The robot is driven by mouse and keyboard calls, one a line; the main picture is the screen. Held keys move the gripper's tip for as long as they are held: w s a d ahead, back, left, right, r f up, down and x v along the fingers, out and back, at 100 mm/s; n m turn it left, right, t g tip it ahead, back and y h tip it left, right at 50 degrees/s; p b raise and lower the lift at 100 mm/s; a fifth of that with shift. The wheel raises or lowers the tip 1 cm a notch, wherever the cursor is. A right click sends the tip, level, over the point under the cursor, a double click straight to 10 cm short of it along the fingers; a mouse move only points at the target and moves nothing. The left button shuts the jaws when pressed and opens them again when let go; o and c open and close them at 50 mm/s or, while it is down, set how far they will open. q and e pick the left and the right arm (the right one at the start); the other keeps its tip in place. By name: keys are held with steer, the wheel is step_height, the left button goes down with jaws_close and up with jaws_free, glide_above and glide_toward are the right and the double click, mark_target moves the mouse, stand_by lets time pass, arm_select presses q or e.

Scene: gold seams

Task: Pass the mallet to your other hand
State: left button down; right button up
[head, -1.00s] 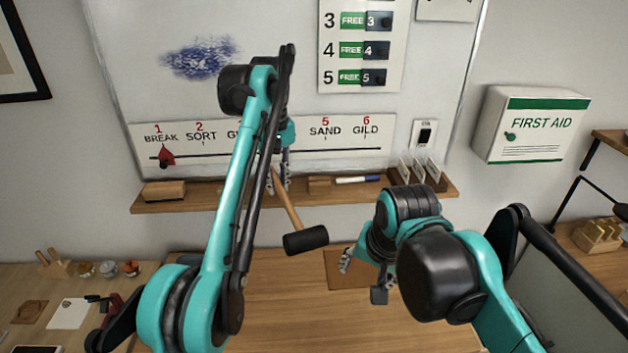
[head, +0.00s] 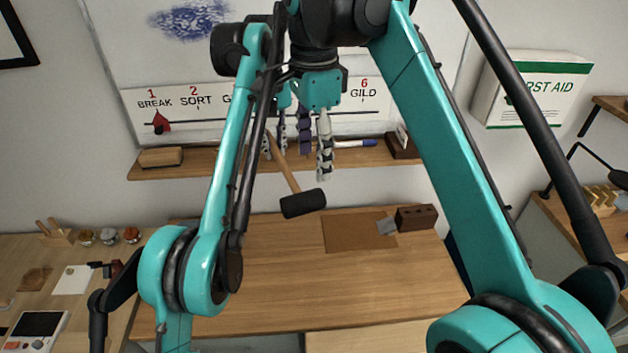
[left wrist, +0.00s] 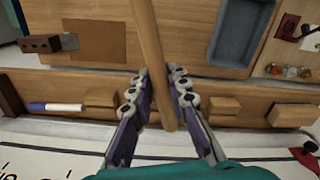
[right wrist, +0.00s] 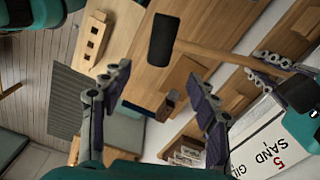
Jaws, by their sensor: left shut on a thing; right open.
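The mallet has a black head (head: 303,204) and a wooden handle (head: 287,172). It hangs tilted above the workbench, head down and to the right. My left gripper (head: 275,146) is shut on the upper handle; the handle (left wrist: 150,50) runs between its fingers (left wrist: 160,88) in the left wrist view. My right gripper (head: 314,158) is open and empty, just right of the handle and above the head, apart from the mallet. In the right wrist view, the mallet head (right wrist: 162,40) lies beyond the open fingers (right wrist: 160,82), with the handle (right wrist: 220,54) running right to my left gripper (right wrist: 272,64).
A wall shelf (head: 205,160) behind the grippers carries a wooden block (head: 160,157) and a blue-capped marker (head: 356,143). The workbench (head: 270,285) below is mostly clear, with a brown mat (head: 352,232) and a dark holed block (head: 416,217). A grey tray (left wrist: 240,30) shows in the left wrist view.

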mark_target(314, 192)
step_height(314, 192, down, 10)
steer(key=shift+r, duration=0.1)
stand_by(0.4)
jaws_close()
arm_select(q)
steer(key=c, duration=1.4)
jaws_free()
steer(key=shift+o, duration=0.2)
steer(key=shift+r, duration=0.1)
